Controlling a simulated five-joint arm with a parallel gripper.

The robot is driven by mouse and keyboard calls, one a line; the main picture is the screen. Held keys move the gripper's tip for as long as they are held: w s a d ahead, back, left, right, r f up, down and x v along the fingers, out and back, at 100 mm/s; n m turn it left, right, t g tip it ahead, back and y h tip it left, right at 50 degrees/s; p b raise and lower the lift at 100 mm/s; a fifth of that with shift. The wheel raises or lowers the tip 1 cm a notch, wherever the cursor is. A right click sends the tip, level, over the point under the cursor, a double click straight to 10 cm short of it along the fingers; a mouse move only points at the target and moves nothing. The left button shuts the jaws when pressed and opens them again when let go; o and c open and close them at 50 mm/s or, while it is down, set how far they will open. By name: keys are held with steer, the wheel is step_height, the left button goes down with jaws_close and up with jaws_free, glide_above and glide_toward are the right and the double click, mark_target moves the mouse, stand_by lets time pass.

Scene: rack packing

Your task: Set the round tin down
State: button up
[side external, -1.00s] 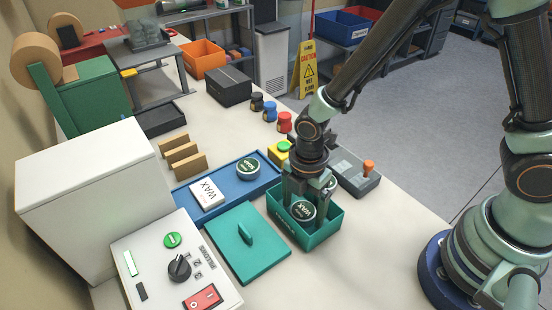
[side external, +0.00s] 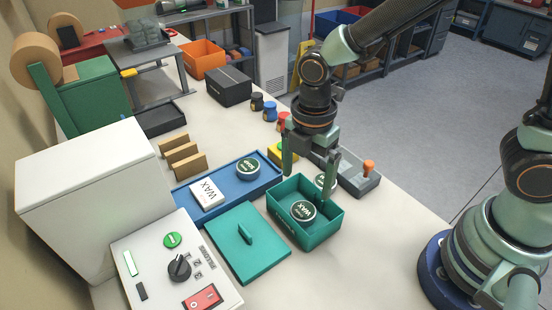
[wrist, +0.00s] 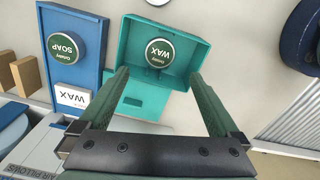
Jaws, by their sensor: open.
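A round dark-green tin labelled WAX (side external: 303,211) lies flat, label up, inside the open teal box (side external: 322,236). It also shows in the wrist view (wrist: 160,52), apart from the box walls on the sides I can see. My gripper (side external: 307,182) is above the box with its fingers spread, empty and clear of the tin. In the wrist view the open fingers (wrist: 158,76) frame the near part of the box.
A blue tray (side external: 225,191) left of the box holds a round SOAP tin (side external: 248,168) and a white WAX carton (side external: 207,194). A teal lid (side external: 235,254) with a handle lies beside the box. A grey control box (side external: 358,178) with an orange knob stands behind.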

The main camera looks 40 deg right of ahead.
steer(key=s+d+r+m+t, duration=0.1)
steer(key=d+r+m+t, duration=0.4)
steer(key=d+r+m, duration=0.9)
steer(key=d+m, duration=0.1)
steer(key=m, duration=0.5)
steer(key=shift+s+r+m+t, duration=0.2)
steer(key=shift+m+t, duration=0.1)
